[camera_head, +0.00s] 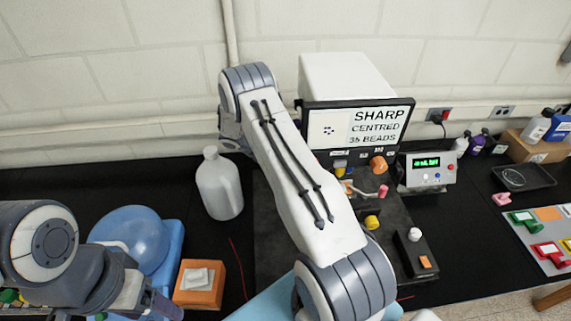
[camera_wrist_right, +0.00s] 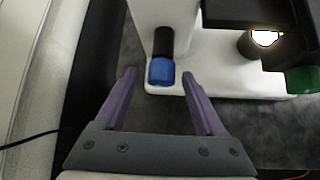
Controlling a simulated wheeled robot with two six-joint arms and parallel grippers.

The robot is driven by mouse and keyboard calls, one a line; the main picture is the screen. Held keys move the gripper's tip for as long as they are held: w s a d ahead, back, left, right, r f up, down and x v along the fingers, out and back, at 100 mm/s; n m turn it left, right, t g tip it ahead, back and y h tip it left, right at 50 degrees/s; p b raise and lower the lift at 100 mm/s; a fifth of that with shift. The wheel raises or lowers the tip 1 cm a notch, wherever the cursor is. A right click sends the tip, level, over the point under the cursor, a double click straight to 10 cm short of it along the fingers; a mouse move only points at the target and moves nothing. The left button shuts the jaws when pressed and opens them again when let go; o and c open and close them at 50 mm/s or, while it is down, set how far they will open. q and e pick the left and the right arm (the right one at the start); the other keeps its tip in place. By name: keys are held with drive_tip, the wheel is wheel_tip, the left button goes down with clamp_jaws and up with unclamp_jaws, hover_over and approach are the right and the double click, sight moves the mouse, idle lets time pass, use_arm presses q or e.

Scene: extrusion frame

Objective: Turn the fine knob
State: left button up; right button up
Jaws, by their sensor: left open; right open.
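A blue knob (camera_wrist_right: 161,71) on a dark shaft sticks out from a white instrument body (camera_wrist_right: 181,20) in the right wrist view. No label shows there, so I cannot tell whether it is the fine knob. My right gripper (camera_wrist_right: 160,78) is open, with one purple finger on each side of the blue knob and visible gaps between. In the head view my right arm reaches up to the instrument's left side and hides that gripper and the knob. My left gripper (camera_head: 150,299) is open at the lower left, partly cut off, far from the instrument.
A screen (camera_head: 360,124) reading "SHARP CENTRED" faces me on the instrument. A green knob (camera_wrist_right: 303,79) is at the wrist view's right. A white jug (camera_head: 219,186) stands left of my right arm. An orange box (camera_head: 199,297) and a blue bowl (camera_head: 128,238) are near my left gripper.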

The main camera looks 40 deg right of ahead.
clamp_jaws()
drive_tip(key=m+t+h+b, duration=0.2)
drive_tip(key=t+b, duration=0.1)
drive_tip(key=b, duration=1.1)
drive_tip(key=shift+s+a, duration=0.1)
drive_tip(key=shift+a, duration=0.1)
drive_tip(key=shift+r, duration=0.1)
drive_tip(key=shift+c, duration=0.3)
unclamp_jaws()
drive_tip(key=shift+o, duration=0.3)
drive_tip(key=shift+s, duration=0.1)
